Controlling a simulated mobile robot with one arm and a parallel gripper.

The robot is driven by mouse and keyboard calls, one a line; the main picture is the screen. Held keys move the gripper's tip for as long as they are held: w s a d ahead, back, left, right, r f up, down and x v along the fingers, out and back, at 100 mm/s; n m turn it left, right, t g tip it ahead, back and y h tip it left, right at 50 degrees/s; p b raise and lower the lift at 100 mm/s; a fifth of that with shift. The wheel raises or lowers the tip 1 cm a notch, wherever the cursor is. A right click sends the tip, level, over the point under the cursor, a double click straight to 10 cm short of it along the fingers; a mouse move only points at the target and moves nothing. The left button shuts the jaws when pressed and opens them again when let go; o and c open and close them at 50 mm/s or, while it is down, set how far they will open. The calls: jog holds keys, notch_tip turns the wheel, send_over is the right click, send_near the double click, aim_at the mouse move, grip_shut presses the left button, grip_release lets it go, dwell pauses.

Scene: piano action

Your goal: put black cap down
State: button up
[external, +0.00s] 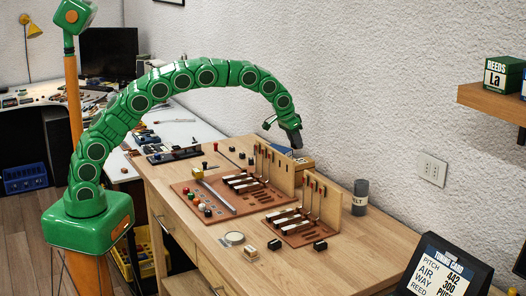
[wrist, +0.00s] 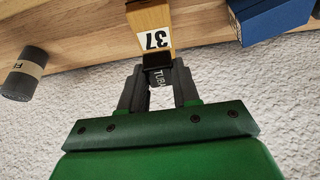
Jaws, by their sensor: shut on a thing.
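My gripper (external: 293,136) hangs from the arched green arm, above the back of the wooden workbench. In the wrist view its two dark fingers (wrist: 158,88) are shut on a small black piece with pale lettering, which I take as the black cap (wrist: 160,76). The lettering is only partly readable. A light wooden block marked 37 (wrist: 150,30) lies just beyond the cap in that view. I cannot tell whether the cap touches it. In the external view the cap cannot be told apart from the dark gripper tip.
A blue box (wrist: 272,18) and a grey felt canister (wrist: 25,75) flank the block in the wrist view. The canister (external: 360,197) stands at the bench's back right. Key-action models on brown boards (external: 215,215) fill the middle. Small black blocks (external: 320,245) lie in front.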

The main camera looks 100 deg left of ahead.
aim_at(300, 161)
jog(key=shift+w+a+f, duration=0.25)
jog(key=shift+w+f, duration=0.15)
jog(key=shift+f, duration=0.15)
jog(key=shift+w+a+f, duration=0.25)
jog(key=shift+w+f, duration=0.15)
jog(key=shift+f, duration=1.75)
jog(key=shift+f, duration=0.15)
jog(key=o, duration=1)
